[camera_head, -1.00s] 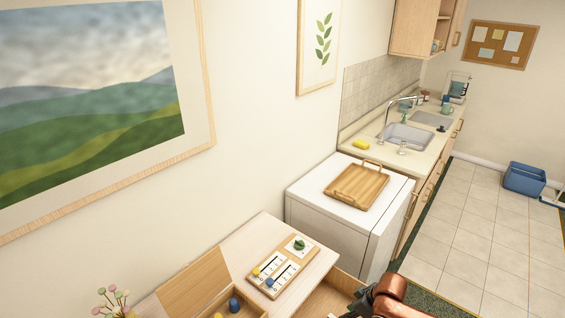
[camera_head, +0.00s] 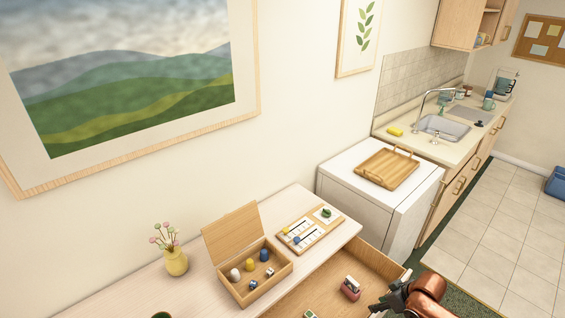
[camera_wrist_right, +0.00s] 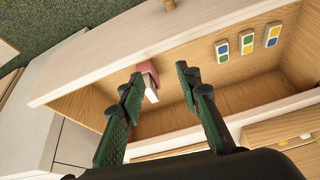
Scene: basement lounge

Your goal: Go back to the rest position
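My right gripper (camera_head: 388,301) is above the open drawer's right end in the head view. In the right wrist view my right gripper (camera_wrist_right: 159,77) has its two dark green fingers spread with nothing between them, and the open drawer (camera_wrist_right: 205,105) lies behind them. A pink and white item (camera_head: 350,288) lies in the drawer; it also shows in the right wrist view (camera_wrist_right: 149,75), beside the left finger and partly hidden by it. My left gripper is not in view.
The drawer (camera_head: 375,262) sticks out from the pale cabinet top (camera_head: 205,292). On top stand an open wooden box (camera_head: 233,285) with small pieces, a slider board (camera_head: 290,245) and a yellow vase (camera_head: 175,262). A white appliance (camera_head: 335,168) with a wooden tray stands beyond.

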